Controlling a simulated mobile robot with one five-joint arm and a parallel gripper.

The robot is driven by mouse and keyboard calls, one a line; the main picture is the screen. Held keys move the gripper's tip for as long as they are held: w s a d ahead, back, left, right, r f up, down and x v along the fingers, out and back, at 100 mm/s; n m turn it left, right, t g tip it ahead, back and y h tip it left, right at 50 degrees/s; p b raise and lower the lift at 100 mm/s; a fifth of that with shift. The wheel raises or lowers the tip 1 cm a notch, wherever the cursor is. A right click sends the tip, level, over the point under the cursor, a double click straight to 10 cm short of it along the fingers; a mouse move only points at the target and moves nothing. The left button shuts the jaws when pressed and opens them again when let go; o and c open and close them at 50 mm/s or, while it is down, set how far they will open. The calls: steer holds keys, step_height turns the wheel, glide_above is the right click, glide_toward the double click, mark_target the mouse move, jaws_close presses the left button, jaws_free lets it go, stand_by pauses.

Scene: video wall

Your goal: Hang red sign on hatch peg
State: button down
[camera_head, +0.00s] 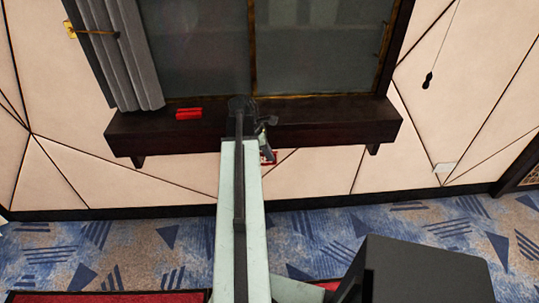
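A small piece with a red edge and a pale middle (268,158) shows just below the front of the dark ledge, partly hidden by my arm; it may be the red sign. My gripper (266,142) is at the far end of my arm, right over or touching this piece. Its fingers are too small and dark to tell whether they hold it. A bright red object (188,114) lies on the ledge (320,125), left of my gripper and apart from it. The hatch (310,45) has dark panes above the ledge. I cannot make out a peg on it for certain.
A grey curtain (125,50) hangs at the left, with a brass fitting (70,30) beside it. A cord with a dark pull (428,80) hangs at the right. Below are a pale panelled wall and blue patterned carpet (130,240). The ledge's right part is clear.

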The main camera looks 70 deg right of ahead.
steer(key=shift+w+d, duration=0.35)
steer(key=shift+d, duration=0.55)
